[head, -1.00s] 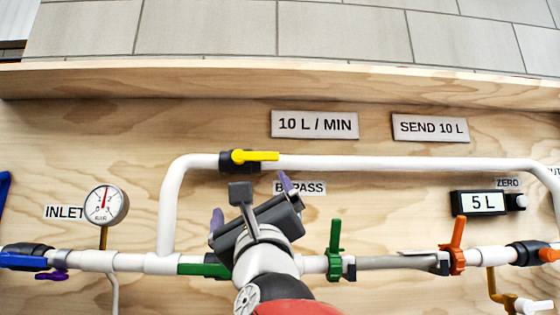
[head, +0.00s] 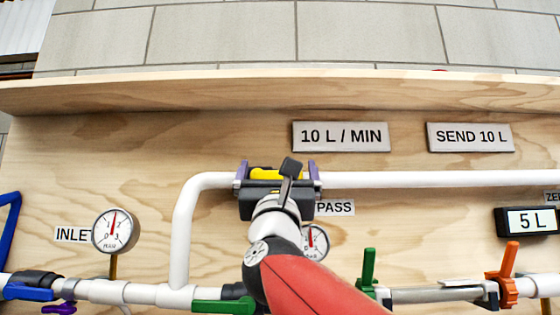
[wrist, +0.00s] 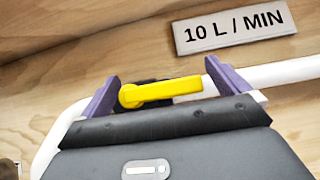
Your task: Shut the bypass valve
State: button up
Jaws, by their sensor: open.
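The bypass valve has a yellow lever handle (wrist: 160,92) lying along the white bypass pipe (head: 400,180), with the black valve body (wrist: 150,104) mostly hidden behind it. In the head view the yellow handle (head: 275,174) shows just above my gripper. My gripper (head: 278,172) is open, its two purple fingers standing at either side of the handle. In the wrist view my gripper (wrist: 160,85) has one finger left of the handle's pivot end and one right of its free tip, with gaps at both sides. I cannot tell whether the fingers touch the pipe.
Below is the main pipe (head: 110,291) with a blue handle (head: 28,291), green handles (head: 368,270) and an orange handle (head: 508,260). A gauge (head: 115,231) stands at left; another is partly hidden behind my arm. Signs and a 5 L display (head: 530,221) are on the board.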

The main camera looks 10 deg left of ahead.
jog(key=shift+w+r, duration=0.1)
jog(key=shift+c, duration=0.4)
jog(key=c, duration=1.3)
jog(key=shift+o, duration=0.2)
jog(key=shift+h, duration=0.3)
